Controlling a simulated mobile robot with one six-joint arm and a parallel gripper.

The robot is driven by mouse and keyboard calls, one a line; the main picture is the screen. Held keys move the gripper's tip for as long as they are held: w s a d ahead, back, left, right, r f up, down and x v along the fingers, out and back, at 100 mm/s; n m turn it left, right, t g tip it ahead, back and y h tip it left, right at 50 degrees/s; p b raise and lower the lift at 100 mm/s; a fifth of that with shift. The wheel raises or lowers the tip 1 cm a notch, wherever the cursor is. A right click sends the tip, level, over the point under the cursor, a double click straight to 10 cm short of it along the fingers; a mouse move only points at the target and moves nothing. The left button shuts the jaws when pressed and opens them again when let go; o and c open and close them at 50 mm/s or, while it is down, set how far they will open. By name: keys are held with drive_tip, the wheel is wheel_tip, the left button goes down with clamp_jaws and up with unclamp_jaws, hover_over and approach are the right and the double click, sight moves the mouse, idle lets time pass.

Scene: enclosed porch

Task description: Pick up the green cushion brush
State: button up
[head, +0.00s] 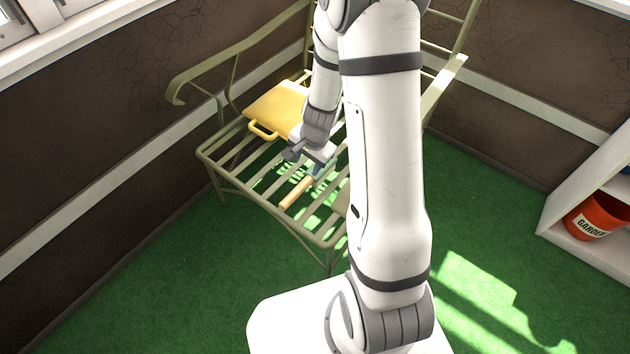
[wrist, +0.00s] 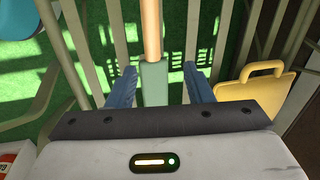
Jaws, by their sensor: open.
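The brush lies on the slats of the olive metal bench (head: 213,160). Its pale wooden handle (head: 297,192) points toward the front of the bench in the head view. In the wrist view the handle (wrist: 152,30) runs up from a green block-like part (wrist: 154,80). My gripper (wrist: 160,74) is open, with one blue finger on each side of the green part and a visible gap on both sides. In the head view my gripper (head: 319,166) is low over the bench, and its fingers partly cover the green part. Any bristles are hidden.
A yellow flat case-like thing with a handle (head: 278,105) lies on the bench beside the brush, right of my gripper in the wrist view. The bench has armrests and a backrest. A white shelf (head: 585,187) with an orange bucket (head: 594,216) stands at right. Green floor is clear at left.

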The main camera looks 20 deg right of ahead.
sight(305, 182)
drive_tip(key=shift+m, duration=0.4)
drive_tip(key=x, duration=0.2)
drive_tip(key=b+x, duration=0.1)
drive_tip(key=d+b+x, duration=0.1)
drive_tip(key=x, duration=0.1)
drive_tip(key=shift+s+a+f, duration=0.1)
drive_tip(key=shift+s+f, duration=0.05)
drive_tip(key=shift+f, duration=0.2)
drive_tip(key=b+x, duration=0.2)
drive_tip(key=x, duration=0.1)
drive_tip(key=s+b+x, duration=0.1)
drive_tip(key=b+x, duration=0.1)
drive_tip(key=shift+w+a+f, duration=0.1)
drive_tip(key=shift+a+f, duration=0.15)
drive_tip(key=shift+f, duration=0.05)
drive_tip(key=shift+r, duration=0.1)
drive_tip(key=shift+c, duration=0.6)
clamp_jaws()
